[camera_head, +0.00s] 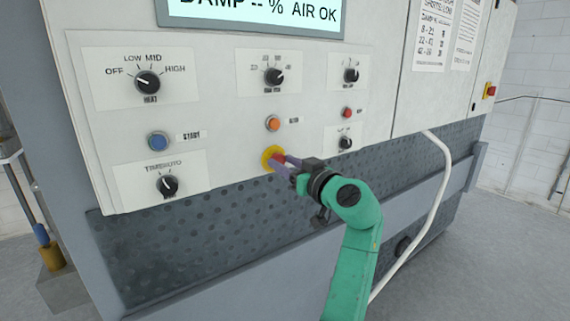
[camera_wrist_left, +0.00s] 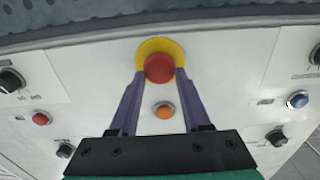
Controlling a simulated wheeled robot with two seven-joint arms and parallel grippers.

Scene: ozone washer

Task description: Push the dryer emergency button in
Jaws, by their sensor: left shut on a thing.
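The red emergency button (camera_head: 279,157) with its yellow ring (camera_head: 266,155) sits on the lower front panel of the dryer. My left gripper (camera_head: 281,162) reaches it from the right, with its purple fingers at the button and partly hiding it. In the left wrist view, the red button (camera_wrist_left: 159,67) is between the tips of the two fingers (camera_wrist_left: 160,74), in front of the yellow ring (camera_wrist_left: 148,46). The fingers are shut on the button's sides. How far in the button stands cannot be told. My right gripper is not in view.
Above the emergency button is an orange button (camera_head: 273,124). A blue start button (camera_head: 158,141), a small red button (camera_head: 347,112) and several black knobs share the panel. A grey ledge (camera_head: 230,278) runs below, and a white hose (camera_head: 436,190) hangs at the right.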

